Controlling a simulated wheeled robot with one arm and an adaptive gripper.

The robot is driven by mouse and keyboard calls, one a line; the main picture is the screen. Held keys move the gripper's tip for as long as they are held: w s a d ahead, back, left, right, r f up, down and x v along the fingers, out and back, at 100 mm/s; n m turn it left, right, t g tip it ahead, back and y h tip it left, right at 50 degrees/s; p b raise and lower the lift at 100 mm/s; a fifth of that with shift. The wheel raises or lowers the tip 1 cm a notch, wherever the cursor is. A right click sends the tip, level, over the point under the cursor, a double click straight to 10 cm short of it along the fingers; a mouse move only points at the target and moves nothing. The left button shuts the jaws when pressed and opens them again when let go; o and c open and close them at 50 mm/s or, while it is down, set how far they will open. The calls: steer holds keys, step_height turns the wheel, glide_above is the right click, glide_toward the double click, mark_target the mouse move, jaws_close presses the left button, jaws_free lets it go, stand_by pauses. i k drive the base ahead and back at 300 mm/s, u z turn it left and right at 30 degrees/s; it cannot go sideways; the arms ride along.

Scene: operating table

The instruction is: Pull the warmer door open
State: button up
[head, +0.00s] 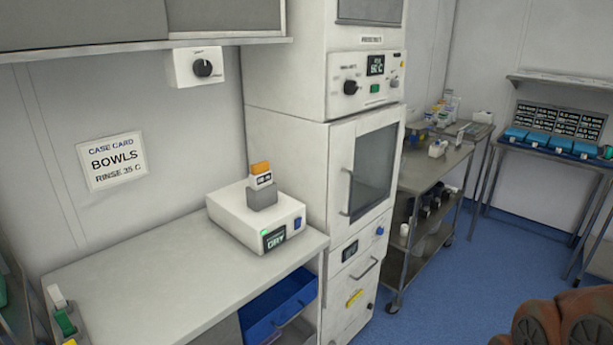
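The warmer (287,160) is a tall white cabinet in the middle of the head view. Its white door (340,150) has a dark glass window (374,172) and looks shut. A vertical bar handle (348,192) is on the door's left side. Above the door is a control panel (366,82) with a dark knob, a lit display and a green button. My gripper is not in view, so I cannot see whether it is open or shut.
Left of the warmer, a counter (150,285) holds a white device (256,217). A blue drawer (280,308) sits below, seemingly partly open. A metal cart (430,178) stands right of the warmer, with bottles on it. Blue floor (450,295) is clear in front of the cart.

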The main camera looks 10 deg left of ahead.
mark_target(343, 136)
steer(key=u, duration=0.2)
steer(key=k, duration=0.65)
steer(key=u, duration=0.75)
steer(key=i, duration=1.4)
steer(key=z, duration=0.15)
